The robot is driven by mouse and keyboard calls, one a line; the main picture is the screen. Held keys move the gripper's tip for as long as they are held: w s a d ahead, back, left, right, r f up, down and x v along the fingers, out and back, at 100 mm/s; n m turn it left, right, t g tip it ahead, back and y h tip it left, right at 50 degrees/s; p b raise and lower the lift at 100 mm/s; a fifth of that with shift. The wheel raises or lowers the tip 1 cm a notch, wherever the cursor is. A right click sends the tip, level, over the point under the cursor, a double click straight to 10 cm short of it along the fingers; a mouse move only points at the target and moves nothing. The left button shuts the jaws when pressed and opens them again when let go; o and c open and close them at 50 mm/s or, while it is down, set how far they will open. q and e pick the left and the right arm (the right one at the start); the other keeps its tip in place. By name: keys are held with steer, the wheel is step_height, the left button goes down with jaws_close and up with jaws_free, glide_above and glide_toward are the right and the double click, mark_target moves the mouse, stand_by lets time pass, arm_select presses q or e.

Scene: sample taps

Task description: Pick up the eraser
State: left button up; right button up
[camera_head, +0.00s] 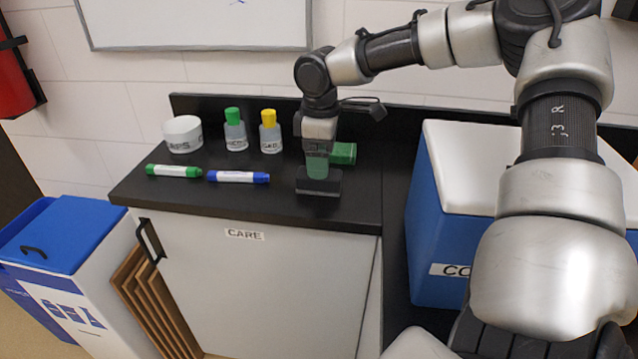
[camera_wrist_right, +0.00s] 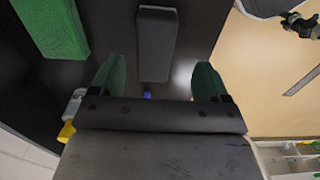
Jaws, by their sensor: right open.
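A dark grey block (camera_head: 319,184), which looks like the eraser, lies on the black counter near its front edge. In the right wrist view the block (camera_wrist_right: 157,45) lies ahead of the gap between two green fingers. My right gripper (camera_head: 317,166) points down over it, its fingers open and apart. In the wrist view the gripper (camera_wrist_right: 158,72) holds nothing that I can see. I cannot tell whether the fingers touch the block. My left gripper is not in view.
A green block (camera_head: 343,153) lies close behind the gripper. A blue cooler (camera_head: 434,220) with white lid is right.

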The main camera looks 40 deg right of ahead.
mark_target(319, 181)
steer(key=shift+w+d+f, duration=0.1)
steer(key=shift+w+f, duration=0.1)
steer(key=shift+f, duration=1.2)
steer(key=shift+w+d+f, duration=0.1)
steer(key=shift+w+f, duration=0.1)
steer(key=shift+f, duration=1.15)
steer(key=c, duration=1)
